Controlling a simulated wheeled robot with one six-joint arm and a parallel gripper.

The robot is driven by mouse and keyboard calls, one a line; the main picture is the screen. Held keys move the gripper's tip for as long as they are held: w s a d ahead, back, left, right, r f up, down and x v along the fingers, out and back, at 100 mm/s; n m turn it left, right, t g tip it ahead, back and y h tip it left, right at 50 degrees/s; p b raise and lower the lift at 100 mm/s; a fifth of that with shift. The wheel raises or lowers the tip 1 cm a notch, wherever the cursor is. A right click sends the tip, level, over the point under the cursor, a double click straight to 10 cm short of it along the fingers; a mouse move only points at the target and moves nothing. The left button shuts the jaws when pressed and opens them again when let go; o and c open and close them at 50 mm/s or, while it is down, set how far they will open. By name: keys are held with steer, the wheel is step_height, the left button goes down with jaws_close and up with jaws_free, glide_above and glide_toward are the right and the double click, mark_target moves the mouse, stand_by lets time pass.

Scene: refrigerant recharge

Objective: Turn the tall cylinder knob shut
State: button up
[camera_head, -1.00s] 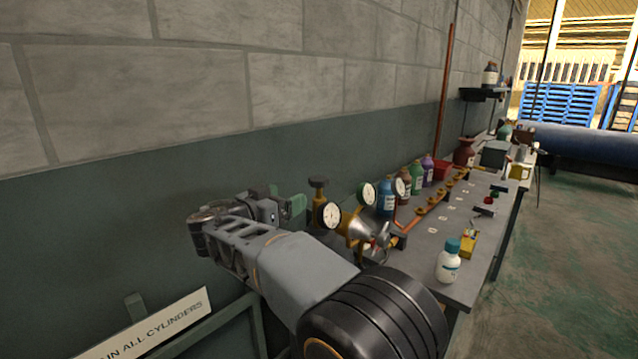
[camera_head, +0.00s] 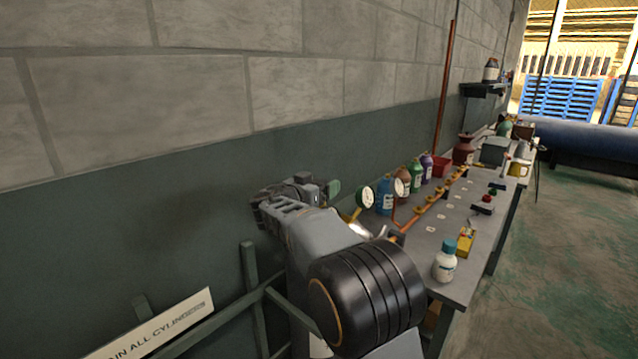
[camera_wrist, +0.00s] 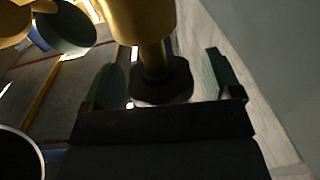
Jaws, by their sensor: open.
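In the wrist view a dark, lobed knob (camera_wrist: 168,82) sits on the end of a brass cylinder-shaped body (camera_wrist: 140,20). My gripper (camera_wrist: 160,78) is open, with one green finger on each side of the knob and visible gaps between. I cannot tell whether the knob lies fully at the depth of the fingertips. In the head view my gripper (camera_head: 328,190) is at the left end of the bench by the wall. My own arm hides the knob and brass body there.
The grey bench (camera_head: 410,258) runs away along the wall. Gauges (camera_head: 365,197), several bottles (camera_head: 386,195) and a copper manifold (camera_head: 430,208) stand close right of my gripper. A white bottle (camera_head: 446,262) is near the front edge. A sign (camera_head: 150,325) and green frame are at lower left.

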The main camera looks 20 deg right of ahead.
steer(key=c, duration=0.9)
steer(key=shift+f, duration=0.1)
steer(key=shift+f+b, duration=0.1)
steer(key=shift+b, duration=0.3)
